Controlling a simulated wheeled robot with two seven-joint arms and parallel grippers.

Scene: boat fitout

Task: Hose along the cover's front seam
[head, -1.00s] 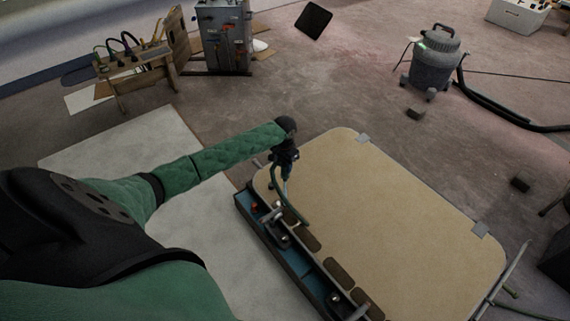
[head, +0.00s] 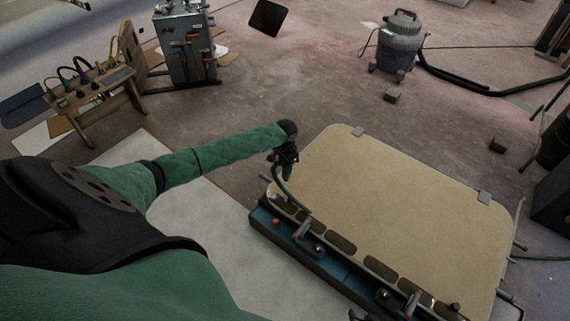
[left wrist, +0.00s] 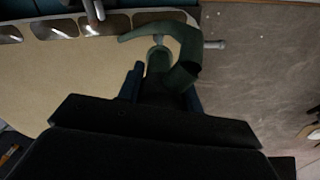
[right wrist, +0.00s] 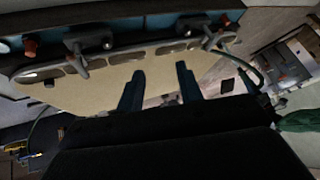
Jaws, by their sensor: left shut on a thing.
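The cover (head: 400,195) is a tan rounded panel with dark oval slots along its near edge, beside a blue beam (head: 325,268) with clamps. My left gripper (head: 284,160) is over the cover's left end, shut on the green hose (head: 287,192). The hose hangs and curves down toward the slotted edge. In the left wrist view the hose (left wrist: 165,32) passes between the fingers and bends left near the slots. My right gripper (right wrist: 160,85) is open and empty, facing the cover (right wrist: 105,88); in the head view I cannot make it out clearly.
Clamp handles (head: 305,240) stand up along the near edge. A wooden rack with coloured hoses (head: 95,90), a grey tool cabinet (head: 187,48) and a vacuum (head: 398,45) stand at the back. Small dark blocks (head: 392,96) lie on the floor. The cover's middle is clear.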

